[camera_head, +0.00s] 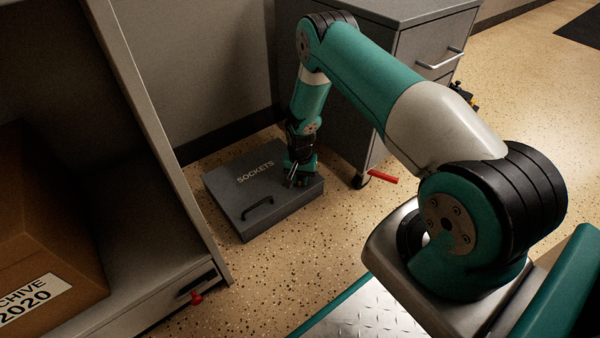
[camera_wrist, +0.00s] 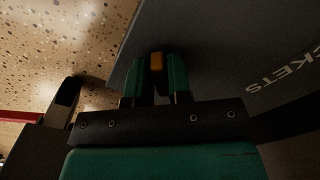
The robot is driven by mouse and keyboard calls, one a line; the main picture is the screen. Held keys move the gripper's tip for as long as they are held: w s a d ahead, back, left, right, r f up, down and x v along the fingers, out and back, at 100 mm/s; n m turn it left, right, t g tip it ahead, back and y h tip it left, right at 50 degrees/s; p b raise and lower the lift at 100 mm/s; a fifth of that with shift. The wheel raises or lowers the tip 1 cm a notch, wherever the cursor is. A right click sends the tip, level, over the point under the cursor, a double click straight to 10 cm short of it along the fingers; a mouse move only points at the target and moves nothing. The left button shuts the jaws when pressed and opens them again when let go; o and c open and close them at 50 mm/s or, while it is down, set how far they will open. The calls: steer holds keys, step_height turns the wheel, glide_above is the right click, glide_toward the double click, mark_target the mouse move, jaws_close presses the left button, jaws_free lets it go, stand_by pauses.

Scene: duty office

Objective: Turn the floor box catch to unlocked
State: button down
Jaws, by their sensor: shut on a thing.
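The floor box (camera_head: 226,191) is a dark grey lidded box marked "SOCKETS" with a black handle (camera_head: 257,209), on the speckled floor below my arm. It also shows in the wrist view (camera_wrist: 215,45), with part of its lettering at the right. My gripper (camera_head: 298,181) points down at the box's right part. In the wrist view my gripper (camera_wrist: 157,75) has its two green fingers close together, shut on a small orange-brown piece, which looks like the catch (camera_wrist: 157,61). In the head view the catch is hidden by my gripper, and its setting cannot be read.
A grey drawer cabinet (camera_head: 420,50) on castors stands behind and right of the box. A red piece (camera_head: 383,177) is near its castor. At left, a shelf unit (camera_head: 160,150) holds a cardboard box (camera_head: 45,240). Floor in front of the box is clear.

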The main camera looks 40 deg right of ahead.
mark_target(301, 177)
steer(key=n+p, duration=0.2)
steer(key=n, duration=0.2)
steer(key=shift+s+r+n, duration=0.1)
steer(key=shift+n, duration=0.2)
steer(key=shift+d+n+p, duration=0.15)
steer(key=shift+n+p, duration=0.55)
steer(key=shift+n, duration=1.8)
steer(key=c, duration=1.1)
jaws_free()
step_height(301, 177, up, 17)
steer(key=p, duration=0.8)
steer(key=shift+r, duration=0.2)
